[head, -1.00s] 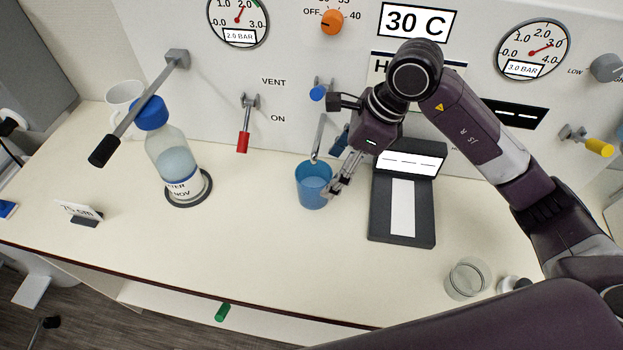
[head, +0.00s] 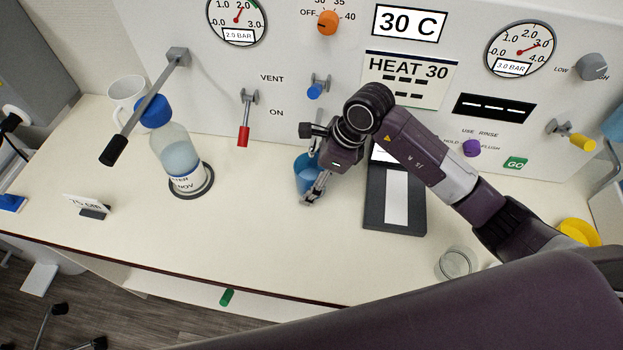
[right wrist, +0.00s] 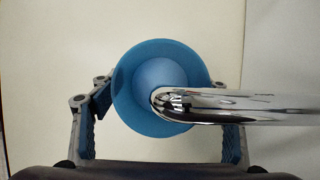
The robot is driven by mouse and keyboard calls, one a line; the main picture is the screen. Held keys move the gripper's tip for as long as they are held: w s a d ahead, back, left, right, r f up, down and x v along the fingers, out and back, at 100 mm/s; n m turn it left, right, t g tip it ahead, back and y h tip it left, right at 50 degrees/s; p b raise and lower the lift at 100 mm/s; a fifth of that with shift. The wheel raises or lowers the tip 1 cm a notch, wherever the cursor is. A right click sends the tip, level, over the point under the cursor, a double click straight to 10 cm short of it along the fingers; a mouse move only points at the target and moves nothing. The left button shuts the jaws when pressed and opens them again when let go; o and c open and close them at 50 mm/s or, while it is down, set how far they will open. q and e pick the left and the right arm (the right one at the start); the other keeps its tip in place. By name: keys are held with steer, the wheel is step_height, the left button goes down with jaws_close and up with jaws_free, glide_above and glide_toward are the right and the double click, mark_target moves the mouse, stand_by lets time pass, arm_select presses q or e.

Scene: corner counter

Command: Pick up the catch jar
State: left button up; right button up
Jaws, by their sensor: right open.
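The catch jar, seemingly the blue cup (head: 300,174), stands on the counter below a chrome spout. My right gripper (head: 313,190) is at the jar and hides part of it in the head view. In the right wrist view the jar (right wrist: 135,105) lies between the two open fingers of the gripper (right wrist: 163,100), one on each side. The left finger looks close to the jar wall; contact cannot be told. The chrome spout (right wrist: 250,108) comes in from the right over the jar's mouth. My left gripper is not in view.
A blue-capped bottle (head: 178,155) stands on a dark ring at left, under a long lever (head: 145,107). A dark scale (head: 375,215) is right of the jar, and a clear glass jar (head: 457,264) is further right. The counter in front is clear.

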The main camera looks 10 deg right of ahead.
mark_target(311, 171)
steer(key=c, duration=1.7)
steer(key=shift+o, duration=0.2)
steer(key=shift+r, duration=0.15)
steer(key=shift+w+r+b, duration=0.1)
steer(key=shift+r+b, duration=0.8)
steer(key=shift+r, duration=0.7)
steer(key=s+a+b, duration=0.1)
steer(key=s+a, duration=0.1)
steer(key=s, duration=0.2)
steer(key=s+a+b, duration=0.1)
steer(key=s+b, duration=0.1)
steer(key=s, duration=0.3)
steer(key=s+a+b, duration=0.2)
steer(key=s, duration=0.2)
steer(key=shift+s+a, duration=0.2)
steer(key=shift+a, duration=0.1)
steer(key=shift+s+a+b, duration=0.3)
steer(key=shift+s, duration=0.45)
steer(key=shift+s+a+b, duration=0.25)
steer(key=shift+s+a, duration=0.05)
steer(key=shift+s, duration=0.4)
steer(key=shift+s+a+r, duration=0.1)
steer(key=shift+r, duration=0.05)
